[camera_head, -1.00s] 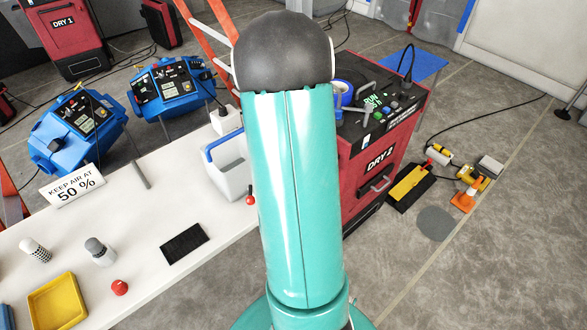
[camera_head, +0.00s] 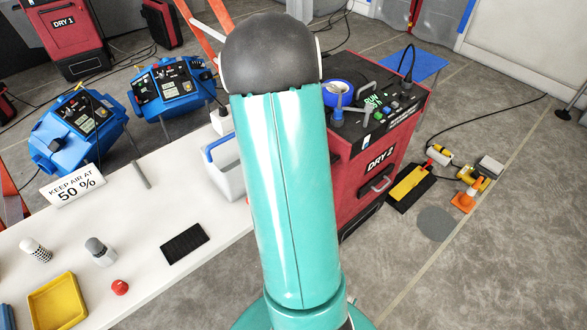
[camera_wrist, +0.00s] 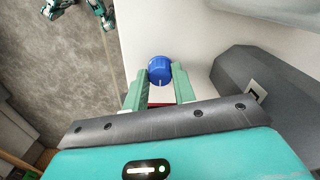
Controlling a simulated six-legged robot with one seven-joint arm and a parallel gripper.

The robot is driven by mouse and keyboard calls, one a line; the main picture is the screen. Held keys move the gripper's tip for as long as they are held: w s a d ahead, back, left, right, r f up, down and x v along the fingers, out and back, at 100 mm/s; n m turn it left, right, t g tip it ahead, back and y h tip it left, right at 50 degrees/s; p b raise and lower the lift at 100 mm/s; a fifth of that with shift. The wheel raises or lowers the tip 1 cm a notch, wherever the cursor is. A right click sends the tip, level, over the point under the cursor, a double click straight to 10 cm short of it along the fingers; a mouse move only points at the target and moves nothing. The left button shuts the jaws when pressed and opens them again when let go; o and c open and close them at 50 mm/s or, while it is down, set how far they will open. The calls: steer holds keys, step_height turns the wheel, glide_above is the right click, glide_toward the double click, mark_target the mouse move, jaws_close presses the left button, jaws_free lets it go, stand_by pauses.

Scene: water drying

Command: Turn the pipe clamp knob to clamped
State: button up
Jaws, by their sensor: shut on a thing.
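A round blue knob (camera_wrist: 160,70) with a white mark on its near side shows in the wrist view, against a white surface. My gripper (camera_wrist: 160,75) has one green finger on each side of the knob and is shut on it. A dark grey body (camera_wrist: 245,92) with a small white label lies just right of the knob; I cannot tell whether the two are joined. In the head view my own arm hides my gripper, and I cannot make out the knob there.
A white table (camera_head: 135,225) holds a yellow tray (camera_head: 58,302), a black mat (camera_head: 185,244), a red knob-like piece (camera_head: 120,287) and a white bin (camera_head: 223,165). The red DRY 2 machine (camera_head: 372,150) stands right of my arm. Open floor (camera_head: 470,270) lies at the right.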

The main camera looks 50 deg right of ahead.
steer(key=o, duration=1)
step_height(320, 180, up, 14)
steer(key=shift+f, duration=0.1)
steer(key=w+a+r+n+t, duration=0.2)
steer(key=a+r+n, duration=0.2)
steer(key=a, duration=0.6)
steer(key=w+a+r+n+t, duration=0.1)
steer(key=a+r+n, duration=0.4)
steer(key=a, duration=0.5)
steer(key=s+a+n+t, duration=0.1)
steer(key=s+a+n, duration=0.1)
steer(key=a, duration=0.3)
steer(key=s+a+r+n, duration=0.1)
steer(key=s+a+n, duration=0.1)
steer(key=a+n, duration=0.2)
steer(key=s+a+r+n+t, duration=0.1)
steer(key=s+a+n, duration=0.1)
steer(key=a, duration=0.5)
steer(key=shift+s+n+t, duration=0.25)
steer(key=shift+n+t, duration=0.05)
steer(key=shift+n, duration=0.1)
